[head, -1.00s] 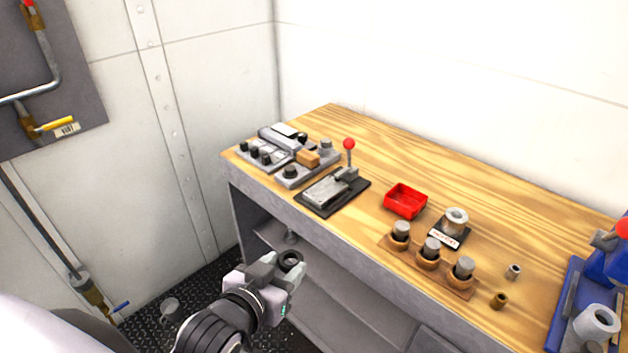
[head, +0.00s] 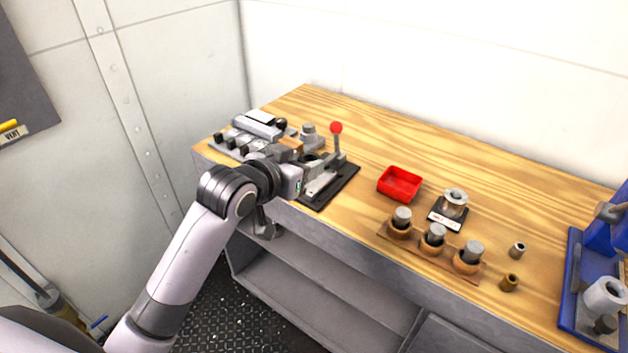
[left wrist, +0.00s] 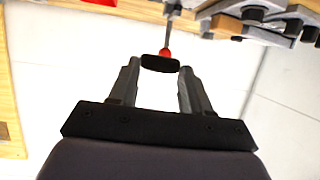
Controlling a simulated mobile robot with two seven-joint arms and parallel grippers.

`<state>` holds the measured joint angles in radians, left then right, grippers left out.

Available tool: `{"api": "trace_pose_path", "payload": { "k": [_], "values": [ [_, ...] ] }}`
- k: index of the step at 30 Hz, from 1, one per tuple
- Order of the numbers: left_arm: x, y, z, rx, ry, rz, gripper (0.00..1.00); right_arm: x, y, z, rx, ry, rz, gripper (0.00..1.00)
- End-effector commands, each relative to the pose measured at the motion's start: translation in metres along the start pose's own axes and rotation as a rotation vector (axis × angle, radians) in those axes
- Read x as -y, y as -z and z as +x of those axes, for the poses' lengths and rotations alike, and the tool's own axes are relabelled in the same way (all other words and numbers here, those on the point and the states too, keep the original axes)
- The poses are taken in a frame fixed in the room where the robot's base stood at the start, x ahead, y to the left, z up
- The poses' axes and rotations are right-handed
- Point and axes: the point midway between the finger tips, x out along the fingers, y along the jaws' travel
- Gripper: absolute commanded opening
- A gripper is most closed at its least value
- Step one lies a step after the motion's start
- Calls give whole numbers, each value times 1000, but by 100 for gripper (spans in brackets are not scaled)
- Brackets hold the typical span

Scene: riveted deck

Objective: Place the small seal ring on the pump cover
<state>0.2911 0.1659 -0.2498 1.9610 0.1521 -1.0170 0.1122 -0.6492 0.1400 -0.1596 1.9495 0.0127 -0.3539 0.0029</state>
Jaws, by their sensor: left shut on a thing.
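The small seal ring (left wrist: 160,63) is dark and sits between the two fingertips of my left gripper (left wrist: 158,72) in the left wrist view. In the head view that gripper (head: 308,160) is shut on the ring and is over the left part of the bench, beside the red-knobbed lever. The ring is small and partly hidden there. A grey metal piece (head: 321,184) lies on a black base plate (head: 345,182) under and right of the gripper; it may be the pump cover, partly hidden by my arm. My right gripper is not in view.
The red-knobbed lever (head: 336,143) stands close to the gripper. Valve blocks (head: 262,127) lie behind and left. A red tray (head: 399,186), a labelled stand (head: 452,205), a wooden holder (head: 432,254) with cylinders and a blue press (head: 590,270) are to the right. The bench back is clear.

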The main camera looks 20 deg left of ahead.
Motion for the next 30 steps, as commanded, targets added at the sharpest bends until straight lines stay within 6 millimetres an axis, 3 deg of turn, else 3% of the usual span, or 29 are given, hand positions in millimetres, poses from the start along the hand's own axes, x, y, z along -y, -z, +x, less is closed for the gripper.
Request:
{"api": "trace_pose_path", "payload": {
  "k": [1,9,16,20,30],
  "values": [
    [4,17,6,-9,-10,10,5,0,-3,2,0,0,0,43],
    [21,89,21,-7,-61,28,5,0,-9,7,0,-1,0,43],
    [31,121,20,-3,-76,31,5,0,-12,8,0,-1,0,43],
    [32,115,23,1,-80,29,5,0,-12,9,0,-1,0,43],
    [32,34,56,3,-79,27,5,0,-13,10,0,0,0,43]
  ]
}}
